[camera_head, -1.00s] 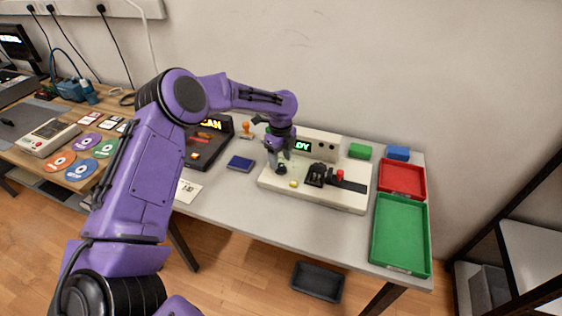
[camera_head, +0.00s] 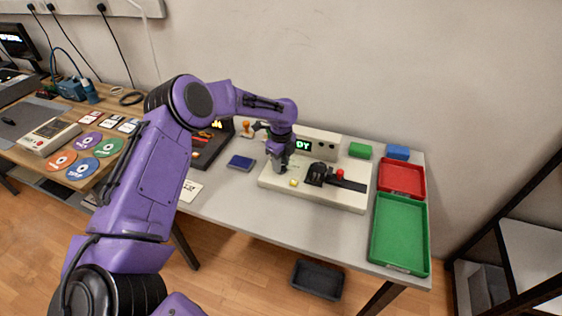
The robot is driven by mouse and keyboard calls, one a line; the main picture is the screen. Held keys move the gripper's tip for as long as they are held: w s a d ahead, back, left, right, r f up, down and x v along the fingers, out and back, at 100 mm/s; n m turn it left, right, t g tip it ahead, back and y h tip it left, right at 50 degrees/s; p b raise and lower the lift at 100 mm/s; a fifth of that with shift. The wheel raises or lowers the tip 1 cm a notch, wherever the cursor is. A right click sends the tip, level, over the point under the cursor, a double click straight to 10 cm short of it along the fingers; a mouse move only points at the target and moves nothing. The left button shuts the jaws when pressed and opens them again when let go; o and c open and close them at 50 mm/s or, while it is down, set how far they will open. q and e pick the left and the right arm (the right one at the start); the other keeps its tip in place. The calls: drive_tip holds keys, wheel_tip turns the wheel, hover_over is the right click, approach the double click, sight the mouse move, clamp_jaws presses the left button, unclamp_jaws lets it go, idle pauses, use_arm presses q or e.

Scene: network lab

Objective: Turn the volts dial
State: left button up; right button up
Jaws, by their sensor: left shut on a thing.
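The cream test device (camera_head: 335,199) stands on the grey table, with a lit green display (camera_head: 304,145) reading "DY" where my arm leaves it uncovered. My left gripper (camera_head: 281,171) points down at the left part of the device's top and is shut on the volts dial there. The dial itself is hidden by the fingers, and its setting cannot be read. My right gripper is not in view.
On the device, right of my gripper, are a yellow button (camera_head: 293,183), a black clamp (camera_head: 318,174) and a red knob (camera_head: 340,174). A red tray (camera_head: 424,186) and a green tray (camera_head: 427,240) lie at the right.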

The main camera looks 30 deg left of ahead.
use_arm(q)
drive_tip(key=n+p, duration=0.2)
drive_tip(key=n, duration=0.1)
drive_tip(key=shift+r+n, duration=0.15)
drive_tip(key=shift+n, duration=0.15)
drive_tip(key=n+p, duration=0.1)
drive_tip(key=n, duration=0.3)
drive_tip(key=shift+n+p, duration=0.3)
drive_tip(key=shift+p, duration=0.05)
drive_tip(key=n, duration=0.4)
drive_tip(key=shift+n+p, duration=0.3)
drive_tip(key=shift+p, duration=0.1)
drive_tip(key=n, duration=0.5)
drive_tip(key=o, duration=1)
drive_tip(key=shift+o, duration=0.2)
